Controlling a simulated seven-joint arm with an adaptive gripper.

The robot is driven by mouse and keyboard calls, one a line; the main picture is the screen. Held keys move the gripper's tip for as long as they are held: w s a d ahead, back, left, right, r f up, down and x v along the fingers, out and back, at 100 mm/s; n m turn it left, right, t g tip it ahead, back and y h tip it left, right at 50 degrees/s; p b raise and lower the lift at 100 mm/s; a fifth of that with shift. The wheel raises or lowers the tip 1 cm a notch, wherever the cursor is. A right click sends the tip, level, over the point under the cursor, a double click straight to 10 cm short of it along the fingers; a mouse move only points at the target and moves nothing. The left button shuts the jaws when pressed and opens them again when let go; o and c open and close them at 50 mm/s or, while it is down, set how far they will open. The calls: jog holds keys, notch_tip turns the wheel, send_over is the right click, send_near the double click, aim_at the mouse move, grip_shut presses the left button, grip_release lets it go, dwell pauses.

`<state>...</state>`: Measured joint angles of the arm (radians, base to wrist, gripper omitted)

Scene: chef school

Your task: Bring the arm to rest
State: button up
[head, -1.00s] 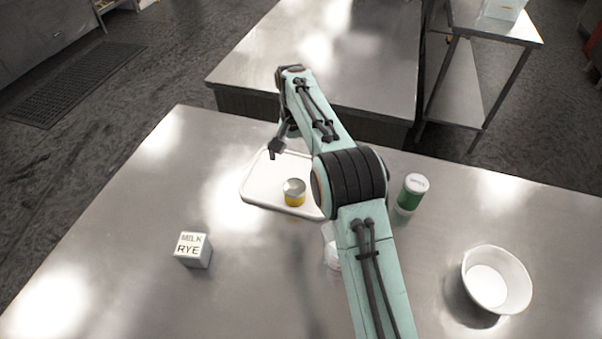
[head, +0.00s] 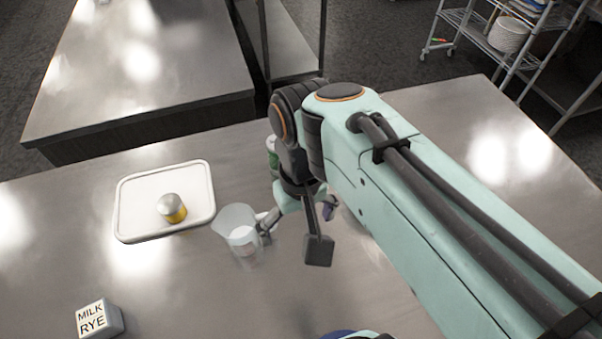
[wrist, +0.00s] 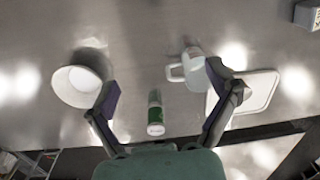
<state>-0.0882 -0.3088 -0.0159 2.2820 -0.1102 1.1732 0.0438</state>
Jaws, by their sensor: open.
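My gripper (head: 297,216) hangs in the middle of the head view, above the steel table (head: 210,290). Its fingers are spread, and in the wrist view nothing is between the fingertips (wrist: 160,88). A clear measuring jug (head: 238,222) stands just left of the gripper in the head view; it also shows in the wrist view (wrist: 187,70). A green can with a white lid (wrist: 155,115) shows whole in the wrist view, but is mostly hidden behind my arm in the head view.
A white tray (head: 135,225) holds a yellow-banded tin (head: 172,208) at left. A MILK RYE box (head: 100,318) stands at front left. A white bowl (wrist: 78,87) shows in the wrist view and is hidden by my arm in the head view. Another counter stands behind.

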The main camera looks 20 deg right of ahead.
jog(key=s+d+f, duration=0.1)
jog(key=s+f, duration=0.2)
jog(key=s, duration=0.4)
jog(key=shift+d, duration=0.15)
